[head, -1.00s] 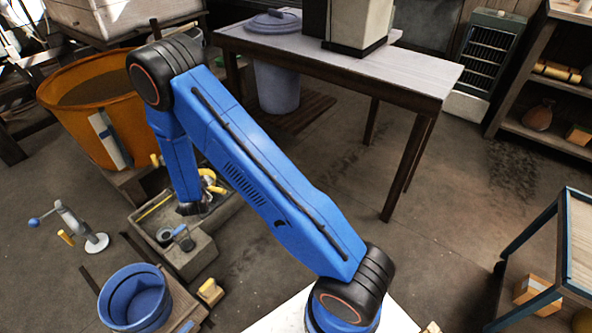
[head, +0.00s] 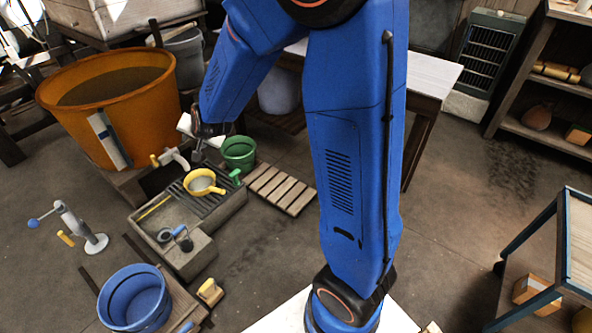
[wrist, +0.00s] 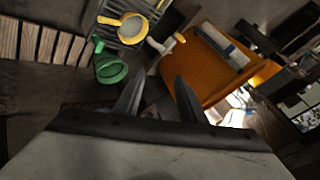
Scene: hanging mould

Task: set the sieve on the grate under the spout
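The yellow sieve (head: 200,184) lies on the dark slatted grate (head: 213,202) of the stone trough, its handle to the right. It also shows in the wrist view (wrist: 133,26). The pale spout (head: 177,158) with a yellow end sticks out of the orange vat (head: 150,125). In the head view the sieve appears just below and right of the spout's mouth; I cannot tell whether it is exactly beneath. My gripper (wrist: 157,92) is open, its two fingers apart with nothing between them. It is raised above and clear of the sieve, near the spout in the head view.
A green bucket (head: 238,152) stands right of the spout, beside a wooden slatted pallet (head: 283,190). A blue bucket (head: 134,300) is at the front left. A small hand-cranked stand (head: 80,228) is left of the trough (head: 222,235).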

